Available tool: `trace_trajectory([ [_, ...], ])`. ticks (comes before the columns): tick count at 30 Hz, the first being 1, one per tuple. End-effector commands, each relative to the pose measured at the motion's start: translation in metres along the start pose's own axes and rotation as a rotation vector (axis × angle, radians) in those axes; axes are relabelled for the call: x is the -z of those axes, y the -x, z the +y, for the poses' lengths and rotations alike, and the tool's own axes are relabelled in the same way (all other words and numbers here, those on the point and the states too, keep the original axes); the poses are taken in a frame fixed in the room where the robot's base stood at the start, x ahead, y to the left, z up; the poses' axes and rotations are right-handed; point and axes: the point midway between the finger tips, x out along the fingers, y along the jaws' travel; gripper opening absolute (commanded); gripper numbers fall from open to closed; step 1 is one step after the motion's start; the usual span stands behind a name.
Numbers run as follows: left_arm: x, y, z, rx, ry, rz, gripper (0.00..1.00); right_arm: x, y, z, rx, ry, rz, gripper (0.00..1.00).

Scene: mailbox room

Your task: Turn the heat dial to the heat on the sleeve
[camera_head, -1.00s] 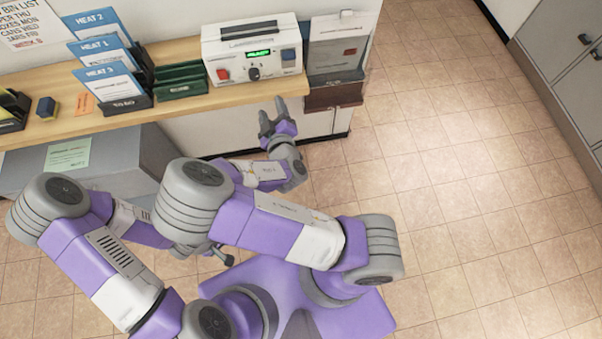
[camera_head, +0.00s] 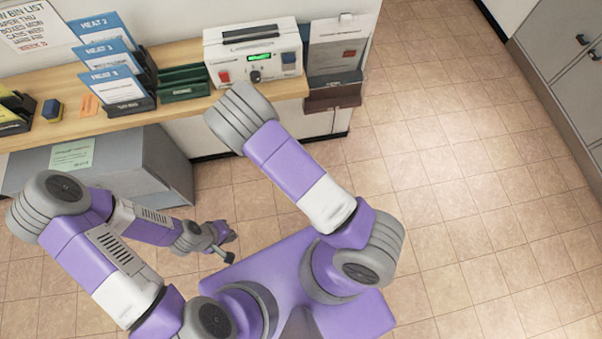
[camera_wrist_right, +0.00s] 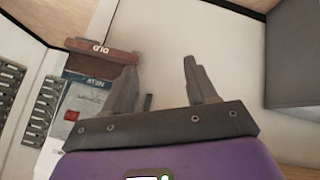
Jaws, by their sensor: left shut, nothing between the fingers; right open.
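The heat dial (camera_head: 255,76) is a small dark knob on the front of a white machine (camera_head: 222,52), between a red button and a dark blue one. A green display is lit above it. My right gripper is hidden behind its arm in the head view. In the right wrist view, the right gripper (camera_wrist_right: 161,78) is open and empty, facing a pale panel; the dial does not show there. My left gripper (camera_head: 228,243) is shut and empty, low over the floor, away from the counter. Which object is the sleeve, and its heat mark, I cannot tell.
Blue heat cards (camera_head: 112,83) stand in holders on the wooden counter (camera_head: 185,110), left of green trays (camera_head: 184,91). A grey panel with a sheet (camera_head: 333,48) and a brown tray (camera_head: 333,97) are right of the machine. Floor at right is clear.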

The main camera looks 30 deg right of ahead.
Motion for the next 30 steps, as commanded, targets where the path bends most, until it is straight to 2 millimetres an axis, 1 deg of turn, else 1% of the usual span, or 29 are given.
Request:
trace_trajectory([
  [1, 0.000, 0.003, 0.001, 0.000, 0.000, 0.000, 0.00, -0.009, 0.001, -0.003, 0.020, -0.022, -0.040, 0.57],
  [3, 0.000, 0.004, 0.002, 0.000, 0.000, 0.000, 0.00, -0.019, 0.001, -0.008, 0.045, -0.044, -0.083, 0.57],
  [9, 0.000, 0.006, 0.002, 0.000, 0.000, 0.000, 0.00, -0.037, 0.003, -0.018, 0.093, -0.082, -0.160, 0.57],
  [14, 0.000, 0.007, 0.003, 0.000, 0.000, 0.000, 0.00, -0.041, 0.004, -0.021, 0.106, -0.091, -0.179, 0.57],
  [30, 0.000, 0.007, 0.003, 0.000, 0.000, 0.000, 0.00, -0.041, 0.004, -0.021, 0.106, -0.091, -0.179, 0.57],
])
